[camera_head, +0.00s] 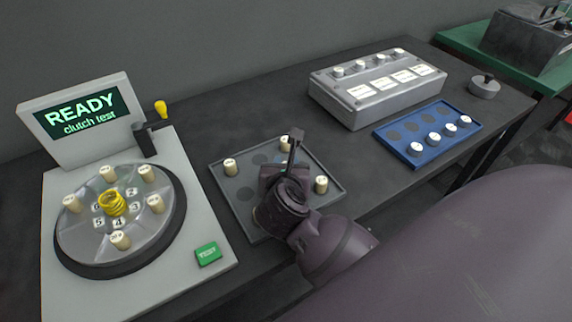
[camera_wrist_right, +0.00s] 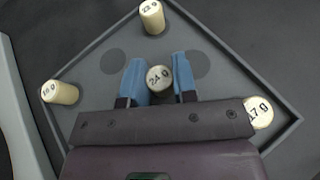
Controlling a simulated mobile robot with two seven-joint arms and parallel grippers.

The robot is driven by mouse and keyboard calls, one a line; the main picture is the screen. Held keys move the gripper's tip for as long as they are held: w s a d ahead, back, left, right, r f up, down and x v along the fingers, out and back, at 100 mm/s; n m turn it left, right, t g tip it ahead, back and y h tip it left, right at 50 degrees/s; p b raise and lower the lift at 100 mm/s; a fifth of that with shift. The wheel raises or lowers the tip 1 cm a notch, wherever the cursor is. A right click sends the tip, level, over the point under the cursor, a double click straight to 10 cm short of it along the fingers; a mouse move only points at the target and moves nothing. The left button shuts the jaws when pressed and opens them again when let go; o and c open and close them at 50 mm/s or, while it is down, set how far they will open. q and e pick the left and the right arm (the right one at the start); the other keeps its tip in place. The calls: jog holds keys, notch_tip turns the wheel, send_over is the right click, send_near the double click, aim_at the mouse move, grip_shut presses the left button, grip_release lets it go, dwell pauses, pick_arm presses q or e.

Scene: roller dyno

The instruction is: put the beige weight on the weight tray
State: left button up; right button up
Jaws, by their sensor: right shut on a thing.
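The weight tray (camera_head: 232,198) is a dark grey square tray with round recesses, on the bench. My right gripper (camera_wrist_right: 159,70) is over its middle, with blue fingers shut on the beige weight marked 24 g (camera_wrist_right: 158,80). I cannot tell whether this weight touches the tray floor. Other beige weights stand near the tray's corners: one marked 22 g (camera_wrist_right: 152,16), one that seems marked 16 g (camera_wrist_right: 60,92), and one marked 17 g (camera_wrist_right: 258,112). In the head view my right wrist (camera_head: 285,195) hides the held weight. My left gripper is not in view.
Left of the tray, a clutch tester has a round plate (camera_head: 80,235) holding several beige weights and a yellow spring (camera_head: 112,203), a READY screen (camera_head: 82,112) and a green button (camera_head: 208,253). A grey box (camera_head: 375,95) and blue tray (camera_head: 392,133) with white-topped pieces stand right.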

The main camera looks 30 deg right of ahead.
jog(key=shift+f, duration=0.15)
jog(key=o, duration=0.9)
jog(key=shift+r, duration=0.25)
jog(key=v, duration=1.2)
jog(key=shift+f, duration=0.1)
